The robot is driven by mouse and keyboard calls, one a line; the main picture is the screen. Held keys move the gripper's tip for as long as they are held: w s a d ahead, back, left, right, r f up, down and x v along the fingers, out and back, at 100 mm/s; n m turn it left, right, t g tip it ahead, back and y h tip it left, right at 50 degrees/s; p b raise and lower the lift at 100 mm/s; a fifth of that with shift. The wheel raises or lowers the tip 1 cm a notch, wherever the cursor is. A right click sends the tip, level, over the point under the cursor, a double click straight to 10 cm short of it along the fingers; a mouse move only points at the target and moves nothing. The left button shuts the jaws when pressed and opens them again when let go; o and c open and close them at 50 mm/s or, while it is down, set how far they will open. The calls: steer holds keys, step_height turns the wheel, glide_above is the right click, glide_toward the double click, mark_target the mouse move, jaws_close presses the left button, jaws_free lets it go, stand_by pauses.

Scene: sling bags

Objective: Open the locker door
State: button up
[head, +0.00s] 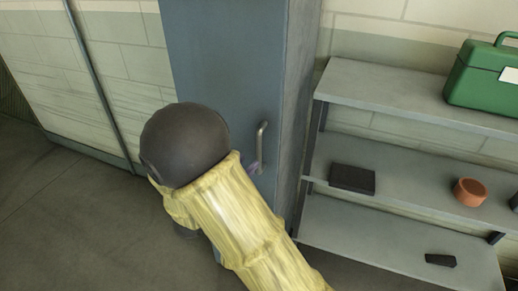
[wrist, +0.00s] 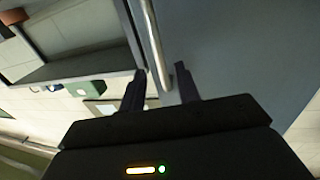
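The blue-grey locker door (head: 225,60) looks shut, flush with the locker's front. Its metal bar handle (head: 261,145) stands upright near the door's right edge. In the wrist view the pale handle (wrist: 153,35) runs down toward the gap between my fingers. My gripper (wrist: 161,85) is open, with its two dark fingers apart, one on each side of the bar's lower part. I cannot tell whether either finger touches it. In the head view my yellow arm hides most of the gripper, which is near the handle's lower end.
A grey shelf unit (head: 395,92) stands just right of the locker. It holds a green toolbox (head: 485,78), a dark box (head: 352,179), an orange pot (head: 469,192) and a small dark block (head: 440,260). The floor (head: 75,220) at left is clear.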

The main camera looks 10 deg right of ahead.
mark_target(258, 153)
steer(key=p+x, duration=0.1)
steer(key=x, duration=0.6)
steer(key=shift+d, duration=0.1)
jaws_close()
